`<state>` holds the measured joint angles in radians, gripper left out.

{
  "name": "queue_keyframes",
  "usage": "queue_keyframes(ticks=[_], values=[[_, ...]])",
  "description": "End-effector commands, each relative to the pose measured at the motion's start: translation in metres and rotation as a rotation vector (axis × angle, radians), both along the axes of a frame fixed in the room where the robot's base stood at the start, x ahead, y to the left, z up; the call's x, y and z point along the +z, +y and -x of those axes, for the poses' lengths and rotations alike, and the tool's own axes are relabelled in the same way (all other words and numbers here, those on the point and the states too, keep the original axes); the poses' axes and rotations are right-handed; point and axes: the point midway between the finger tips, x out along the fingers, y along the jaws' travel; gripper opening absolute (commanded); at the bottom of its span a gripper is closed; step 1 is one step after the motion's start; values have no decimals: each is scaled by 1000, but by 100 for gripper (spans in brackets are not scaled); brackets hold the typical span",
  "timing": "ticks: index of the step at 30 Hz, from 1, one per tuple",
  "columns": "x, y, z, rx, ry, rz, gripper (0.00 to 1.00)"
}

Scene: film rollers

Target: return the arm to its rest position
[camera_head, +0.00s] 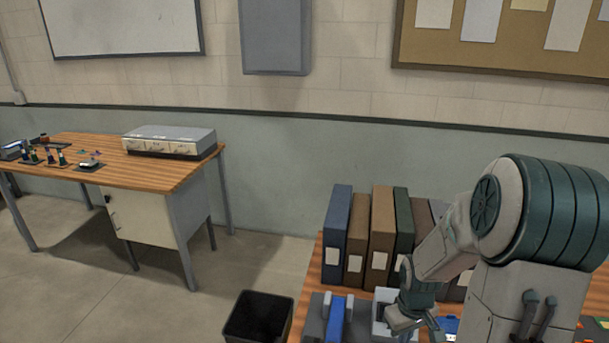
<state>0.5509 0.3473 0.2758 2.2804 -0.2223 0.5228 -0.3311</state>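My arm, grey and dark green, stands at the right of the head view, bent forward over the near wooden desk (308,290). My gripper (408,326) points down at the lower edge of the view, in front of the row of binders. A pale grey box-like thing (380,312) is just behind and left of it. The gripper's fingers are small and partly cut off, so I cannot tell their opening or whether they hold anything.
Several upright binders (381,240) stand behind my gripper. A dark grey item with blue parts (336,318) lies left of it. A black bin (257,317) is on the floor. A second desk (150,178) at far left bears a grey drawer unit (170,141); open floor lies between.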

Motion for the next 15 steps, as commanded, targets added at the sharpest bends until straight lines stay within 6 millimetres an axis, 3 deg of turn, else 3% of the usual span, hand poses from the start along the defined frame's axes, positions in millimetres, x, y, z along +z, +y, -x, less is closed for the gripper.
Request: queue_keyframes(ticks=[8,15], values=[[79,30,16,-60,-83,75,0],[138,63,46,-125,-176,80,0]])
